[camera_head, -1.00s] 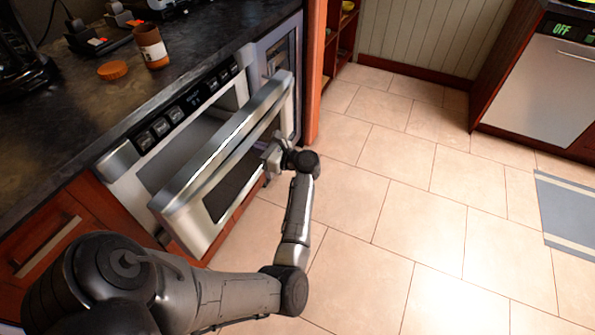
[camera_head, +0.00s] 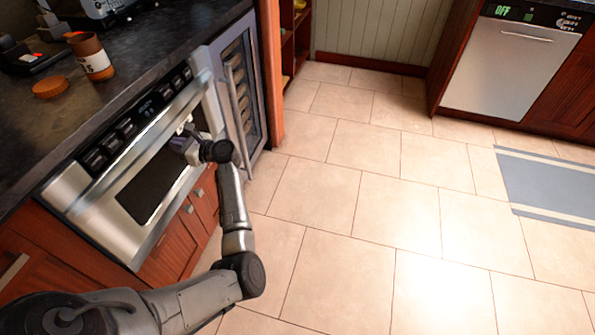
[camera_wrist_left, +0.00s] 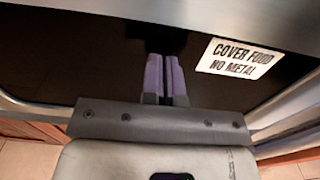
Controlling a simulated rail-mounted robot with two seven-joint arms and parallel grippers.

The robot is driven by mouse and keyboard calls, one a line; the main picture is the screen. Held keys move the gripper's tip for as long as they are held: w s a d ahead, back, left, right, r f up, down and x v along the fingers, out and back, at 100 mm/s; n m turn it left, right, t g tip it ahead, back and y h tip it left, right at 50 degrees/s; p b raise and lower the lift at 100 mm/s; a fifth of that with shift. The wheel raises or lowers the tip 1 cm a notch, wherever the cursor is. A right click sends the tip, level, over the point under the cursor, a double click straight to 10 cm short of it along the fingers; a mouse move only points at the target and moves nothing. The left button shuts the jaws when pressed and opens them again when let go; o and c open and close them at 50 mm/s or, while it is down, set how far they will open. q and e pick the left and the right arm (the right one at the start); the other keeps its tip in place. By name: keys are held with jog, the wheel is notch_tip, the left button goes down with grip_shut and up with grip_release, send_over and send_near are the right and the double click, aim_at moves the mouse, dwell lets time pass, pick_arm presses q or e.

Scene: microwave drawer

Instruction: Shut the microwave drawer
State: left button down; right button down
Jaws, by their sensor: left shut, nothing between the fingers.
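The microwave drawer (camera_head: 104,210) is a steel front with a dark window, set in the cabinet under the dark counter. In the head view it sits flush or nearly flush with the control strip above it; a small remaining gap cannot be told. My left gripper (camera_head: 187,138) is at the right part of the drawer front, its fingers at or very near the dark window. In the left wrist view the gripper (camera_wrist_left: 166,80) is shut and empty, pointing at the dark window (camera_wrist_left: 90,60) beside a white label reading "COVER FOOD NO METAL" (camera_wrist_left: 240,58). My right gripper is not in view.
A jar (camera_head: 91,57) and an orange lid (camera_head: 50,88) stand on the counter (camera_head: 40,140). A glass-fronted cooler (camera_head: 238,90) is right of the drawer. Wooden cabinet doors (camera_head: 172,250) are below.

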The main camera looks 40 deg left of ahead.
pick_arm(q)
jog(key=shift+f, duration=0.15)
jog(key=p+v, duration=0.2)
jog(key=v, duration=1.2)
jog(key=shift+r, duration=0.2)
